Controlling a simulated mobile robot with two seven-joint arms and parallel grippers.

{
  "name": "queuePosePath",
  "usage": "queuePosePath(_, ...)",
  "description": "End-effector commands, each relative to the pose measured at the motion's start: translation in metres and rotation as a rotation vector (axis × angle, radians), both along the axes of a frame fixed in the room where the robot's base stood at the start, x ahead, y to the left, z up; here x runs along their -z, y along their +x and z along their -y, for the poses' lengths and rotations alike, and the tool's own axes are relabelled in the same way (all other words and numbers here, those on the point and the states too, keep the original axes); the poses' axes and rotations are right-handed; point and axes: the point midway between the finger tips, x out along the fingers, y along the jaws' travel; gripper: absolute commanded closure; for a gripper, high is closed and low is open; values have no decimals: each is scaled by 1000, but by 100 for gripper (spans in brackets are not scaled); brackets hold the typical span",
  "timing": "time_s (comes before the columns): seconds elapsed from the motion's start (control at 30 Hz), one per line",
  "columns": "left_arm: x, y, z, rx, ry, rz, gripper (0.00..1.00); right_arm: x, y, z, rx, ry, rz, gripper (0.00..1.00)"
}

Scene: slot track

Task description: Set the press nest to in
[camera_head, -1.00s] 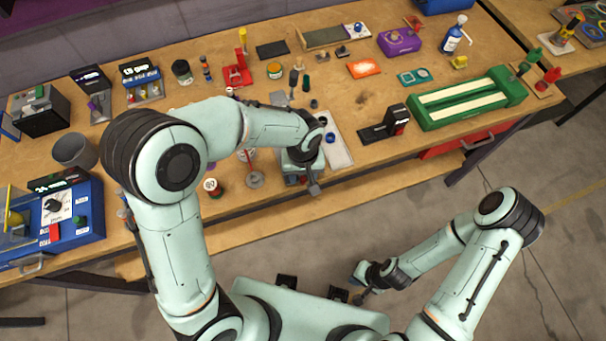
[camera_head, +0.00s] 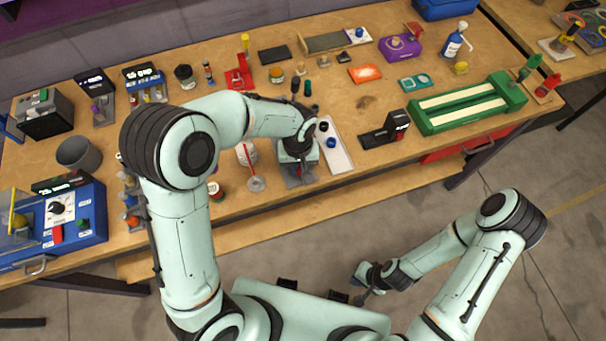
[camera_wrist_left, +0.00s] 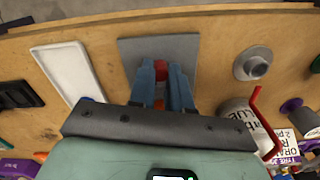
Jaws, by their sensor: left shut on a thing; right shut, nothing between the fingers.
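The press nest shows as a grey plate (camera_wrist_left: 188,48) with a small red part (camera_wrist_left: 160,72) on it, near the front edge of the bench. In the head view the grey plate (camera_head: 297,184) is mostly hidden under my left wrist. My left gripper (camera_wrist_left: 168,72) points down at the plate, its blue-grey fingers shut on the red part. In the head view my left gripper (camera_head: 299,170) is largely covered by my arm. Any marks for the nest's settings are hidden. My right gripper (camera_head: 360,298) is shut and empty, away from the bench above the floor.
A white tray (camera_head: 337,160) lies just right of the plate. A grey round-based post (camera_head: 256,184) and a white can with a red bent rod (camera_wrist_left: 240,112) stand on its other side. A black device (camera_head: 385,134) and a green track (camera_head: 465,105) lie further right.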

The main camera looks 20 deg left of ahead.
Motion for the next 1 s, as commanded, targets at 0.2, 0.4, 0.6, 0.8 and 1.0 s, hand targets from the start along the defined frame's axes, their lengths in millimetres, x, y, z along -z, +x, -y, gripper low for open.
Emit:
queuePosePath(0.2,0,3,-1,1,-2,1,100,-1,1,0,0,0,1,100)
queuePosePath(0.4,0,3,-1,1,-2,1,56,-1,0,0,0,0,0,100)
queuePosePath(0.6,0,3,-1,1,-1,0,56,-1,0,0,0,0,0,100)
queuePosePath(0.8,-9,3,-1,1,-2,3,56,-1,1,0,0,0,1,100)
queuePosePath(1.0,-49,4,-1,2,-4,8,56,-5,4,0,0,0,4,100)
